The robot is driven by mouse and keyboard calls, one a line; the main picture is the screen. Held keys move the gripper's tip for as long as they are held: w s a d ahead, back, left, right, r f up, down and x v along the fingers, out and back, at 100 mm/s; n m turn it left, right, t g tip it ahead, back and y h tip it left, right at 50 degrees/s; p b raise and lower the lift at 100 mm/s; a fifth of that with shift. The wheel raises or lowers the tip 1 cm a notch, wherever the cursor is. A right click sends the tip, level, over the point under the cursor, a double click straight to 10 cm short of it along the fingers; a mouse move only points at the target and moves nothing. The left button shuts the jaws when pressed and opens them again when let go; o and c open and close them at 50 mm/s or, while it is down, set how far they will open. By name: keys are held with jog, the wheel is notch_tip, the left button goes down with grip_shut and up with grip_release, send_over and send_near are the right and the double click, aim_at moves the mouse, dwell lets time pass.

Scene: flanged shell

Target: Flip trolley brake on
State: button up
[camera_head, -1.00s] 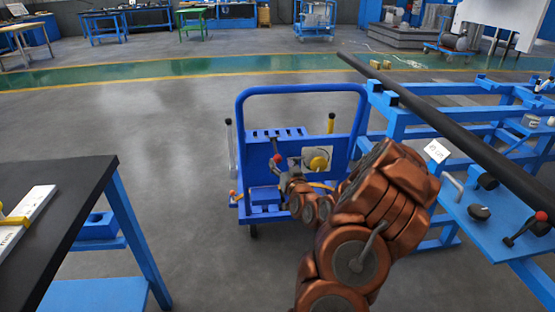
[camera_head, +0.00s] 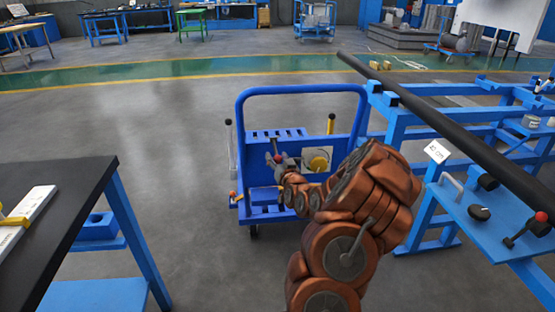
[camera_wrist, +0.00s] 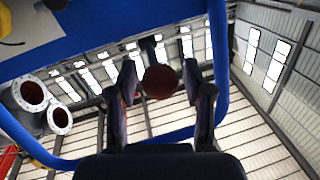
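The blue trolley (camera_head: 243,115) stands on the floor in the middle of the head view. A lever with a dark red ball knob (camera_head: 278,158) rises at the trolley's front; the knob also shows in the wrist view (camera_wrist: 160,82). My gripper (camera_head: 279,169) is at this knob. In the wrist view my gripper (camera_wrist: 165,92) is open, with one finger on each side of the knob and visible gaps. Whether the knob lies fully between the fingertips or beyond them I cannot tell. My wrist hides part of the trolley's front.
A small orange-red knob (camera_head: 233,195) sits at the trolley's lower left. A yellow post (camera_head: 331,123) stands at its right. A blue rack with a long dark bar (camera_head: 450,130) is close on the right. A black-topped table (camera_head: 75,190) is at left, with open floor between.

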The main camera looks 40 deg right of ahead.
grip_shut()
